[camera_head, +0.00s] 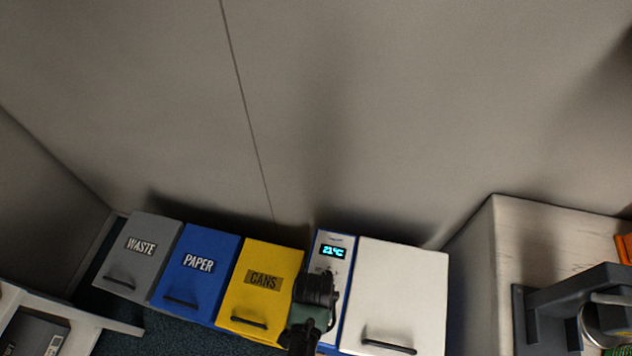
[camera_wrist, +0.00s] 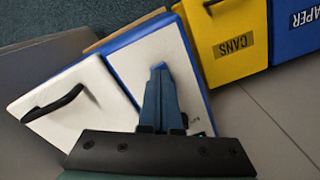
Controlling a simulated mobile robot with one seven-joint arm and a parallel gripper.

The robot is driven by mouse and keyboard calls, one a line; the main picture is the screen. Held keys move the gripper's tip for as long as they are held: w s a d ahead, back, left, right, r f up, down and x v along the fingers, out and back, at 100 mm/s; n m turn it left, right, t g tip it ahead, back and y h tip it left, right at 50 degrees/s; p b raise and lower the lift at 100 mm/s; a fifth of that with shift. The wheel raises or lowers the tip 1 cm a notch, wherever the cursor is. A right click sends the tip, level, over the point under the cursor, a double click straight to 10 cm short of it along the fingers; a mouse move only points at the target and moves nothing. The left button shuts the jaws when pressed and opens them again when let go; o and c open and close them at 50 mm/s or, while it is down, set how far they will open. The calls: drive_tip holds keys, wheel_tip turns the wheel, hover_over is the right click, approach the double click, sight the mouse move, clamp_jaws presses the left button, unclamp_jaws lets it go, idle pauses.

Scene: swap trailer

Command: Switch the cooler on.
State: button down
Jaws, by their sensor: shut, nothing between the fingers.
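The cooler (camera_head: 402,285) is a white-topped box with blue sides and a dark handle on its lid, at the lower middle of the head view. Its narrow panel on the left carries a lit display (camera_head: 334,253) reading 21°C. My gripper (camera_head: 316,280) is over this panel, just below the display, and hides the panel's lower part. In the wrist view the cooler (camera_wrist: 72,100) is at the left, and my shut, empty gripper (camera_wrist: 159,68) points at the white panel. I cannot tell whether the fingertips touch it. No switch can be made out.
A yellow CANS bin (camera_head: 262,290) stands left of the cooler, then a blue PAPER bin (camera_head: 197,266) and a grey WASTE bin (camera_head: 142,254). A pale wall rises behind. A light cabinet (camera_head: 560,240) stands at the right, with a dark grey frame (camera_head: 575,290) before it.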

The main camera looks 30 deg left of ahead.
drive_tip(key=shift+r, duration=0.1)
wheel_tip(320, 180, up, 7)
drive_tip(key=p, duration=0.7)
drive_tip(key=shift+p, duration=0.3)
